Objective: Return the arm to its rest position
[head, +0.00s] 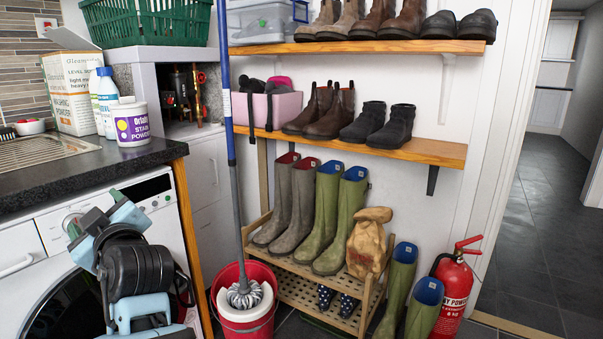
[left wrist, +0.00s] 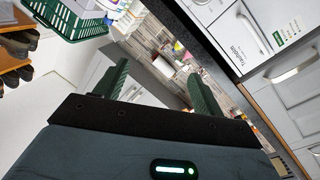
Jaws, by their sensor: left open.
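My left arm is in the lower left of the head view, in front of the washing machine (head: 40,240). My left gripper (head: 95,214) is at its upper end, seen partly from behind, below the dark worktop edge. In the left wrist view the left gripper (left wrist: 158,76) shows two green fingers set well apart with nothing between them. The wrist view is tilted, with cupboards behind the fingers. My right gripper is not in view.
A mop stands in a red bucket (head: 243,326) right of my arm. Grey and green boots (head: 322,225) stand on a wooden rack (head: 300,290). Two green boots and a fire extinguisher (head: 452,290) stand to its right. Bottles and a tub (head: 130,124) sit on the worktop (head: 60,180).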

